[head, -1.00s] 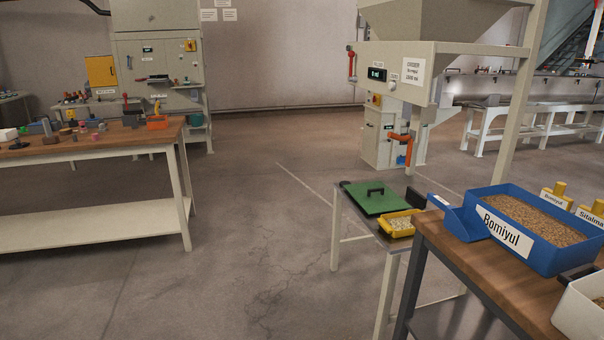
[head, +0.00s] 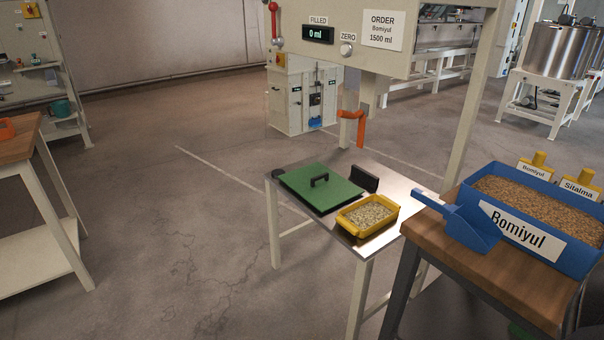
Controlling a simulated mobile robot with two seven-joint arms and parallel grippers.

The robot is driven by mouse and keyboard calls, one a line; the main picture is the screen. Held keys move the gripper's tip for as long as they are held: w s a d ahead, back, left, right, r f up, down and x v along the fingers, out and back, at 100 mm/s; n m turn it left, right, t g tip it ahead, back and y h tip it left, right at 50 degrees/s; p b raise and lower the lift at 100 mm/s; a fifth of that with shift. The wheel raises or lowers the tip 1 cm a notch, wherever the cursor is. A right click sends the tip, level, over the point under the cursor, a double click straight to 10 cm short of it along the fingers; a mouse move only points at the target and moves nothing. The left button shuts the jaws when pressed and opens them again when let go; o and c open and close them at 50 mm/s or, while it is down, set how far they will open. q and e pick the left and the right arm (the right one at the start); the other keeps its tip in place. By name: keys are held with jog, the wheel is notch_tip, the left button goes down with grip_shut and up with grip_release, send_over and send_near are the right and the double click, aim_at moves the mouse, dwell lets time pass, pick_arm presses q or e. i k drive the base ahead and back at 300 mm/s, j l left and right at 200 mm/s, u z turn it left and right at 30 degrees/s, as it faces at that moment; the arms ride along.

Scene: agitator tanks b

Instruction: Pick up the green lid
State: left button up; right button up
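Neither of my grippers shows in the head view.
A wooden bench (head: 500,275) at the right holds a blue Bomiyul bin (head: 530,235) of grain and a blue scoop (head: 468,225). A filling machine (head: 345,35) stands behind the small table. The floor (head: 180,220) to the left is clear.

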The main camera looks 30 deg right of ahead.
aim_at(323, 187)
jog(key=i+z, duration=0.3)
jog(key=i, duration=0.35)
jog(key=i+j+z, duration=0.25)
jog(key=i, duration=0.35)
jog(key=i+z, duration=0.2)
jog(key=z, duration=0.2)
jog(key=i+j+z, duration=0.15)
jog(key=z, duration=0.3)
jog(key=i+j+z, duration=0.2)
jog(key=z, duration=0.2)
jog(key=i+j+z, duration=0.1)
jog(key=z, duration=0.3)
jog(key=i+j+z, duration=0.2)
jog(key=z, duration=0.2)
jog(key=i+j+z, duration=0.2)
jog(key=z, duration=0.2)
jog(key=i+j+z, duration=0.2)
jog(key=j+z, duration=0.15)
